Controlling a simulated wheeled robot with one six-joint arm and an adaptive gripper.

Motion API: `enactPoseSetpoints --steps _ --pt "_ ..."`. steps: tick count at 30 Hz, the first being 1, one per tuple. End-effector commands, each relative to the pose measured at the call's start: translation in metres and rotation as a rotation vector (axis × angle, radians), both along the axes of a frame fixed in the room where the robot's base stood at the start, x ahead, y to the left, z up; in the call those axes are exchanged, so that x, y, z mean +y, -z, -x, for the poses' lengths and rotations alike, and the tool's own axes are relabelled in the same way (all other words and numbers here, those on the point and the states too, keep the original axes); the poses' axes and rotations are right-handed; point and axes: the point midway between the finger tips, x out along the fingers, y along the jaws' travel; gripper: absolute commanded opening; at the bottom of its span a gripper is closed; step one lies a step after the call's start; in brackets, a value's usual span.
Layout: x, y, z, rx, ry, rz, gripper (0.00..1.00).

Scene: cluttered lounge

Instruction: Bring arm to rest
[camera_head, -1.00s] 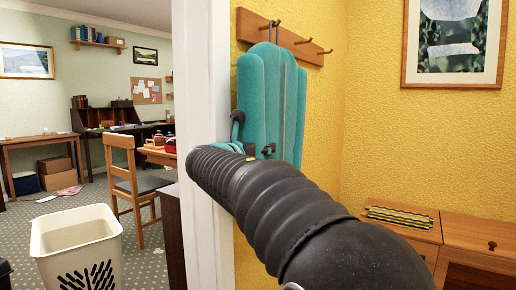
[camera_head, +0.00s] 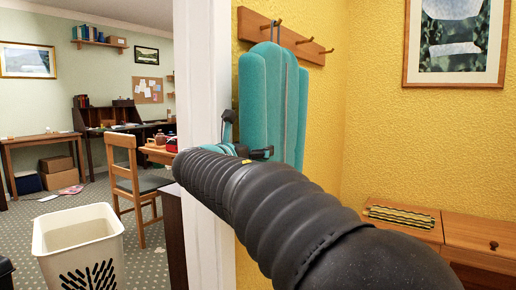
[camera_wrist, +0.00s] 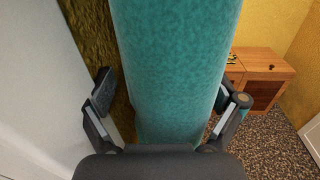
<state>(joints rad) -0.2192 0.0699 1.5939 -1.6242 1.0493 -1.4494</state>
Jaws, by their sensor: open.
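My black ribbed arm reaches from the lower right toward the wall in the head view. My gripper (camera_wrist: 168,100) shows in the wrist view with its two fingers spread wide apart. A teal padded thing (camera_wrist: 175,60) fills the space beyond and between the fingers; I cannot tell whether they touch it. In the head view the teal thing (camera_head: 273,100) hangs from a wooden peg rail (camera_head: 290,40) on the yellow wall. My arm hides its lower part, and only a bit of the gripper shows beside it.
A white door frame (camera_head: 200,120) stands close left of my arm. A wooden cabinet (camera_head: 470,235) with a striped item (camera_head: 399,217) on it is at the right. A cream bin (camera_head: 78,250) and a wooden chair (camera_head: 130,180) stand left, with patterned carpet between them.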

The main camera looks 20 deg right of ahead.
Motion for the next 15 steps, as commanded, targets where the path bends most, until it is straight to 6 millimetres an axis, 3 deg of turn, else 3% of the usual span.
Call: enactPoseSetpoints --steps 6,15 --pt "0.034 -0.001 0.03 -0.001 -0.005 -0.001 0.94" --pt "0.058 -0.001 0.054 -0.001 -0.001 0.0 0.94"
